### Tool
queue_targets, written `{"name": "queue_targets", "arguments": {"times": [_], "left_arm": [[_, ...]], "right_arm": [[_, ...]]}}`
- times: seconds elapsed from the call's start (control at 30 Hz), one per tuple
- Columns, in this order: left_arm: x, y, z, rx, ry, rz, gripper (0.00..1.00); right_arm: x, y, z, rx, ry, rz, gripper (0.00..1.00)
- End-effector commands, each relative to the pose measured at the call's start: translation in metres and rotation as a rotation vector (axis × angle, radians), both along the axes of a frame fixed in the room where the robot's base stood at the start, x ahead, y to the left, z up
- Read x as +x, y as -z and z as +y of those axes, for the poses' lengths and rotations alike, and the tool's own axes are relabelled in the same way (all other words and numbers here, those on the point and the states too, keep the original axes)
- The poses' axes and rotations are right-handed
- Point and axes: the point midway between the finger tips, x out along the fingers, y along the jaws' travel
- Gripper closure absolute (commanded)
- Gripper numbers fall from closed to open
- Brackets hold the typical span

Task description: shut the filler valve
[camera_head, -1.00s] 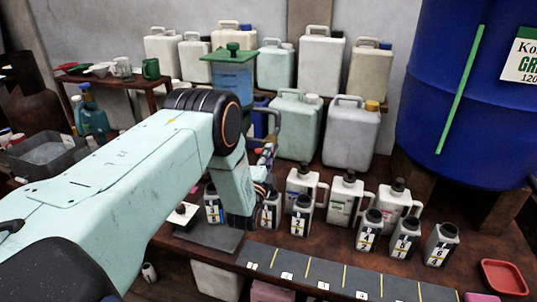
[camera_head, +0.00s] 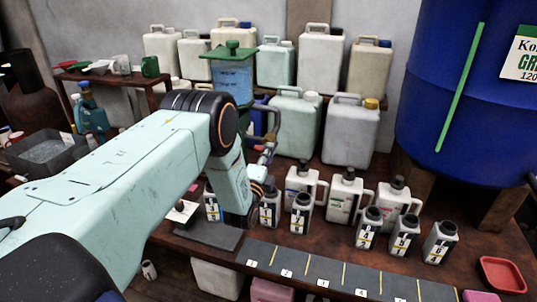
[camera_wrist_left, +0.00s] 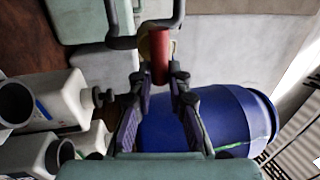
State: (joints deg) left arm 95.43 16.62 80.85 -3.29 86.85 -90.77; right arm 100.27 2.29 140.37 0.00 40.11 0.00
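A red handle (camera_wrist_left: 160,57), which looks like the valve's lever, shows in the left wrist view below a bent dark pipe (camera_wrist_left: 147,32). My left gripper (camera_wrist_left: 157,78) has its two fingers apart, one on each side of the handle's lower end. I cannot tell whether they touch it. In the head view my left gripper (camera_head: 265,156) is small and partly behind my wrist, near the dark pipe (camera_head: 274,122) beside the blue tank with a green lid (camera_head: 232,78). The valve body is mostly hidden there. My right gripper is not in view.
Jerrycans (camera_head: 297,122) stand close behind the gripper. White jugs (camera_head: 345,195) and numbered bottles (camera_head: 300,213) crowd the bench in front and to the right. A large blue drum (camera_head: 465,100) stands at the right. A red tray (camera_head: 502,275) lies at the front right.

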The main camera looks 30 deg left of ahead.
Motion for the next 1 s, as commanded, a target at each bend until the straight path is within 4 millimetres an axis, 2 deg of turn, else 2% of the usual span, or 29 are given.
{"name": "queue_targets", "arguments": {"times": [0.03, 0.27, 0.63, 0.77, 1.0], "left_arm": [[0.000, 0.001, 0.000, 0.000, 0.000, 0.002, 0.79], [0.000, 0.000, 0.000, -0.001, 0.000, 0.001, 0.60], [-0.005, 0.001, -0.001, -0.001, 0.000, 0.001, 0.60], [-0.021, 0.005, -0.005, -0.003, -0.001, 0.003, 0.60], [-0.068, 0.015, -0.016, -0.003, -0.001, 0.006, 0.60]], "right_arm": [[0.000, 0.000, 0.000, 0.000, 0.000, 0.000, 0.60], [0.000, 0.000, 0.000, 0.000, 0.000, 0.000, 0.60], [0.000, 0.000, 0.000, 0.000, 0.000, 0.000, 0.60], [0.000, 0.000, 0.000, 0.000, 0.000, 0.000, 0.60], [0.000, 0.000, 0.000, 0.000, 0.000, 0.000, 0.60]]}}
